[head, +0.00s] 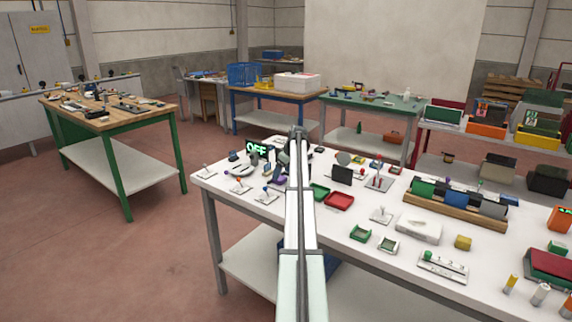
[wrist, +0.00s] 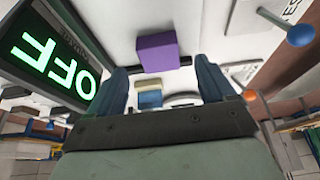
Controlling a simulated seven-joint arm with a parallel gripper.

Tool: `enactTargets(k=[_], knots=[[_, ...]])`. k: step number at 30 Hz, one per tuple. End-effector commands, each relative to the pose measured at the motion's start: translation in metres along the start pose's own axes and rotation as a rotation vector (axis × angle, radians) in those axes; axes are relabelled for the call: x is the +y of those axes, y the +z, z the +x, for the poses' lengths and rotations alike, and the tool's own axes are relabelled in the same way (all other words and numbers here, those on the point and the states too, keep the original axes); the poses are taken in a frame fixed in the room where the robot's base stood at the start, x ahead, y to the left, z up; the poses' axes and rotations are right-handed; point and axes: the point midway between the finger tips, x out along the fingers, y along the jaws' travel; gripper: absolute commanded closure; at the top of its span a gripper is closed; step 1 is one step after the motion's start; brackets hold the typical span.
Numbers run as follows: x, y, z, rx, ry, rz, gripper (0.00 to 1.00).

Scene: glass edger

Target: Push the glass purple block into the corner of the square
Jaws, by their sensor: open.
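The purple block (wrist: 156,53) lies on the white table top in the wrist view, just past my fingertips and in line with the gap between them. It looks solid and matte rather than see-through. My gripper (wrist: 162,72) is open, one blue finger on each side of the gap, with nothing held. A thin dark strip shows beside the block's lower right edge; I cannot tell whether it is part of the square. In the head view my gripper (head: 282,160) is over the left part of the white table, and my arm hides much there.
A display reading OFF (wrist: 52,60) stands close to the left finger; it also shows in the head view (head: 257,148). A blue-knobbed lever (wrist: 300,35) is at the right. Green tray (head: 319,192) and red tray (head: 339,201) lie right of my arm.

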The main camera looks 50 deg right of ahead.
Motion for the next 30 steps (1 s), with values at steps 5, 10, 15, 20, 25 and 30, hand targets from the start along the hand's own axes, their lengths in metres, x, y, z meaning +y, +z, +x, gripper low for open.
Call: enactTargets(k=[5, 10, 15, 20, 25, 30], knots=[[0.0, 0.0, 0.022, -0.001, -0.001, 0.0, 0.17], [0.0, 0.0, 0.032, 0.0, 0.0, 0.0, 0.17], [0.0, 0.0, 0.036, 0.0, 0.0, 0.0, 0.17], [0.0, 0.0, 0.036, 0.0, 0.0, 0.0, 0.17], [0.0, 0.0, 0.035, 0.0, 0.0, 0.0, 0.27], [0.0, 0.0, 0.035, 0.0, 0.0, 0.0, 0.43]])
